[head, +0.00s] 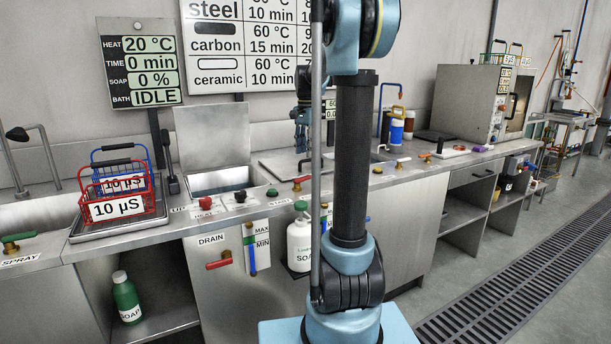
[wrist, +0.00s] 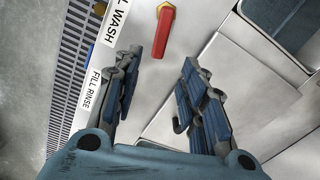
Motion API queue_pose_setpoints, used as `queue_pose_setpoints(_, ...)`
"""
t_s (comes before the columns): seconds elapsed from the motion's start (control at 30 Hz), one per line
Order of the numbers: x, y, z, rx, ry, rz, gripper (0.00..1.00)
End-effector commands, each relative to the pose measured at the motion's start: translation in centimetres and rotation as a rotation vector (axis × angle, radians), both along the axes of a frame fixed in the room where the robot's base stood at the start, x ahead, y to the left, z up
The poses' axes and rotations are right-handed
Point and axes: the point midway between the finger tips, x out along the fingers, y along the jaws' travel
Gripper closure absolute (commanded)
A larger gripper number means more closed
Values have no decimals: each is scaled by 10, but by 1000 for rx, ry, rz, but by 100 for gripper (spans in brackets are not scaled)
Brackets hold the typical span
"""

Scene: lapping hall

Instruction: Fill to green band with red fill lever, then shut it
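The red fill lever (wrist: 162,32) has a brass base and sits on the steel counter by a label ending in "L WASH"; it also shows in the head view (head: 301,181), left of my arm. My gripper (wrist: 160,64) is open and empty, with the lever just beyond its fingertips, apart from them. In the head view my gripper (head: 301,138) hangs above the counter. The MAX/MIN level gauge (head: 251,254) on the cabinet front has a blue lower part and a green band (head: 249,240). The wash tank (head: 219,182) has its lid raised; its water level is unclear.
A red drain lever (head: 219,260) is on the cabinet front. A white soap bottle (head: 300,243) stands beside the gauge. Red and black knobs line the counter edge. Wire baskets (head: 122,200) stand at left. A display (head: 141,70) reads 20 °C and IDLE.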

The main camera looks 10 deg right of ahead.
Motion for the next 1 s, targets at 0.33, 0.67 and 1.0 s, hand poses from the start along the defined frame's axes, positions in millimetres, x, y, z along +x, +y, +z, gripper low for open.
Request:
queue_pose_setpoints(0.33,0,0,-60,0,0,0,62)
queue_pose_setpoints(0.67,0,0,-95,0,0,0,62)
queue_pose_setpoints(1.0,0,0,-99,0,0,0,62)
